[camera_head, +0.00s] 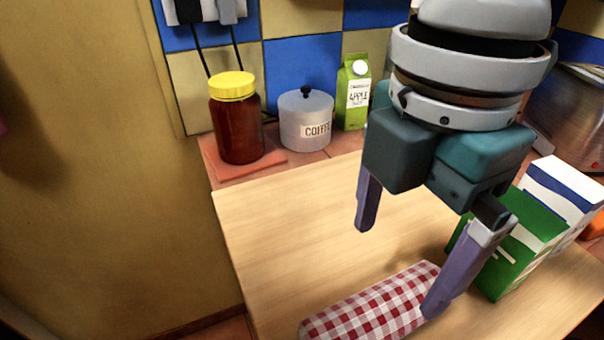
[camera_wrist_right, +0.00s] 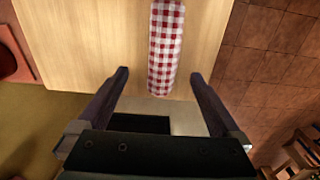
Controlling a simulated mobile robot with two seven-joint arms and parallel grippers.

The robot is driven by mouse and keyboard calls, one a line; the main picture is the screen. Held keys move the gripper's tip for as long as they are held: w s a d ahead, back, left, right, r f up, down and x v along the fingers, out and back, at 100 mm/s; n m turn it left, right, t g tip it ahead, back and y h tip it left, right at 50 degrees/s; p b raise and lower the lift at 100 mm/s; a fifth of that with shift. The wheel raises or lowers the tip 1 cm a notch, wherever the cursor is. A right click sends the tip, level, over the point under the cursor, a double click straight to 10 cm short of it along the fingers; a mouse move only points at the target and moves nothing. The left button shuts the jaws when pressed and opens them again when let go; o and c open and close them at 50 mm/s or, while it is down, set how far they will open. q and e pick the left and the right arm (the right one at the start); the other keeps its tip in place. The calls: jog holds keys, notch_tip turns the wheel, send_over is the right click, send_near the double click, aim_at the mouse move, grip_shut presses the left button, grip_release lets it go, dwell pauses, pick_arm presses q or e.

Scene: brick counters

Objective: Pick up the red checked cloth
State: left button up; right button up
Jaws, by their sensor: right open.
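The red checked cloth (camera_head: 372,306) lies rolled on the wooden board at the bottom of the head view. It also shows at the top middle of the right wrist view (camera_wrist_right: 166,48), lengthwise, with its near end between the lines of the two fingers. My right gripper (camera_head: 402,262) is open and empty, with its purple fingers spread wide. In the head view one fingertip overlaps the right end of the cloth; I cannot tell whether they touch. In the wrist view (camera_wrist_right: 158,72) a finger stands on each side of the cloth's near end. My left gripper is not in view.
The wooden board (camera_head: 275,225) is clear left of the cloth. A red-brown jar (camera_head: 238,130), a coffee tin (camera_head: 305,125) and a green juice carton (camera_head: 353,95) stand behind it. Green (camera_head: 513,262) and white-blue (camera_head: 562,188) cartons stand close by the right gripper. A pot (camera_head: 565,115) is far right.

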aim_at(385, 302)
jog(key=f, duration=0.4)
jog(key=shift+s+d+f+b, duration=0.2)
jog(key=shift+s+f+b, duration=0.05)
jog(key=shift+f+b, duration=0.1)
notch_tip(385, 302, down, 5)
jog(key=shift+f+b, duration=0.15)
jog(key=shift+b, duration=0.3)
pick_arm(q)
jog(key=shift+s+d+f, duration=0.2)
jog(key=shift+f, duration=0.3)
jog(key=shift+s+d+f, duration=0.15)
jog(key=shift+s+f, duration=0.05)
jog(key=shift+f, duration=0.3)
pick_arm(e)
jog(key=c, duration=1.4)
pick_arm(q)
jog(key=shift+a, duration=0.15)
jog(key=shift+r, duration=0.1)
